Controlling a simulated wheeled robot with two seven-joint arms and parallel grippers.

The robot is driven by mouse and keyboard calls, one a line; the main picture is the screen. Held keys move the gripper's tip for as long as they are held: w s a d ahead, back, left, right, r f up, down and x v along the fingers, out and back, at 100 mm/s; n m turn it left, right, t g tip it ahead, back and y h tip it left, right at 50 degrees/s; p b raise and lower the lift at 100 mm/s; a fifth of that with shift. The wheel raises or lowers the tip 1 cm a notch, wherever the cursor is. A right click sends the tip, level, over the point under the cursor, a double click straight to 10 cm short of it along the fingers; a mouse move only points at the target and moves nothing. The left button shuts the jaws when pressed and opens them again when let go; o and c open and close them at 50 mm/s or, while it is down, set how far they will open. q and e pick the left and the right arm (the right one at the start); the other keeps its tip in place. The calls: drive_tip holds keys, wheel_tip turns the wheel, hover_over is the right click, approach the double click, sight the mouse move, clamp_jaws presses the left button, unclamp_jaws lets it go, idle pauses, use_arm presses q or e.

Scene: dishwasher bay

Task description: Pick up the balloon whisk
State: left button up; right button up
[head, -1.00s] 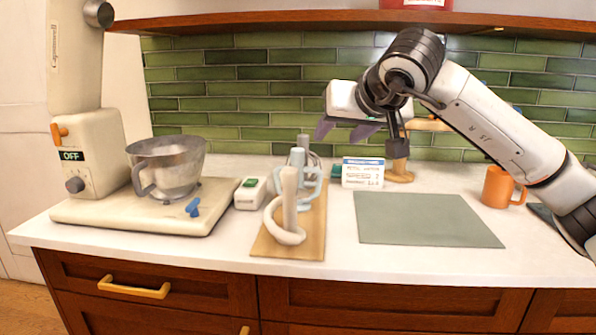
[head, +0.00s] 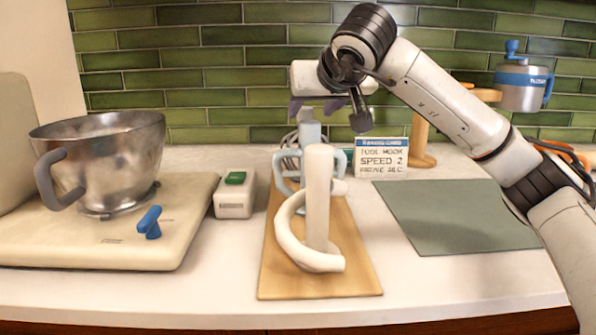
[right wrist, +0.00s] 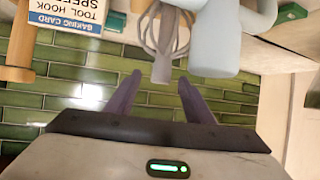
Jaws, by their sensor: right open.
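The balloon whisk (head: 289,150) stands at the back of a wooden board (head: 350,270), mostly hidden in the head view behind a pale blue-grey beater tool (head: 308,170). In the right wrist view its wire loops and grey shaft (right wrist: 163,42) show. My right gripper (head: 313,106) is open, with its two purple fingers pointing at the whisk from above and behind. In the right wrist view the whisk's shaft end lies near the gap between the fingertips (right wrist: 160,83). I cannot tell whether they touch. My left gripper is not in view.
A cream dough hook (head: 318,200) stands in front on the board.

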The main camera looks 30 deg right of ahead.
drive_tip(key=b+x, duration=0.1)
drive_tip(key=x, duration=0.8)
drive_tip(key=shift+w+f, duration=0.15)
clamp_jaws()
